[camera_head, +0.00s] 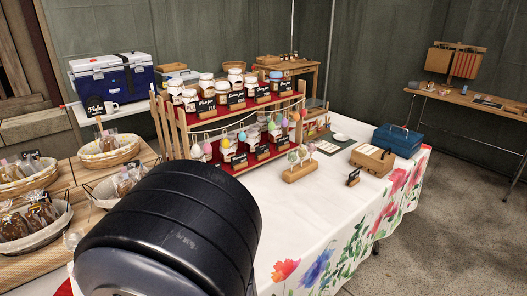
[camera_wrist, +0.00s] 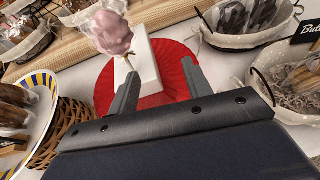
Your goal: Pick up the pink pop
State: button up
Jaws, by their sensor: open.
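The pink pop (camera_wrist: 112,32) shows in the wrist view at the upper left, a bumpy pink head on a short pale stick. It appears beside a white block (camera_wrist: 150,62) that stands on a round red mat (camera_wrist: 178,52). My gripper (camera_wrist: 160,68) is open, with nothing between its fingers. The pop's head is past the left fingertip, and the lower stick runs down towards that finger. I cannot tell whether they touch. In the head view my dark arm covers the near table, and this pop is not visible.

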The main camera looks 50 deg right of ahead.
aim_at(312, 146)
jog(key=z, duration=2.1)
jog(key=u, duration=2.3)
jog(key=z, duration=2.25)
